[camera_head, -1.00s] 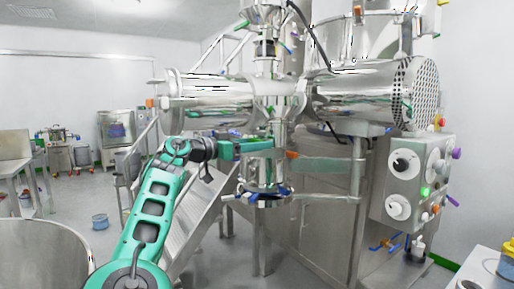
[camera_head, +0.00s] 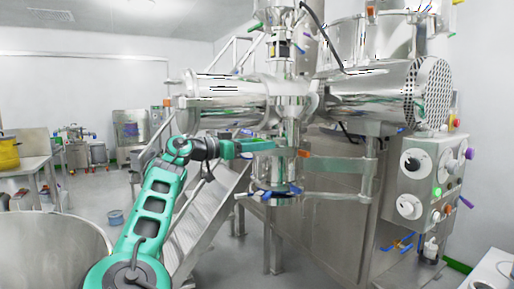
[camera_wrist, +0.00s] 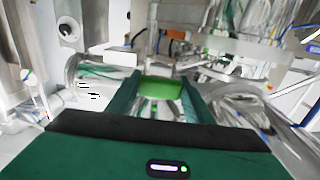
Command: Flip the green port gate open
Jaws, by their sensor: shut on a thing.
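The green port gate (camera_wrist: 160,88) shows in the wrist view as a bright green piece between the two dark green fingers. My gripper (camera_wrist: 159,100) is shut on it. In the head view my gripper (camera_head: 262,147) reaches from the left to the vertical steel port column (camera_head: 284,170), under the horizontal steel cylinder. The gate itself is mostly hidden there by the fingers, and I cannot tell its exact angle.
The control box (camera_head: 425,180) with knobs stands at the right. A blue-rimmed flange (camera_head: 275,192) sits below my gripper. Steel stairs (camera_head: 205,210) are behind my arm. A large steel vessel (camera_head: 60,240) is at the lower left. Floor is open at the left.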

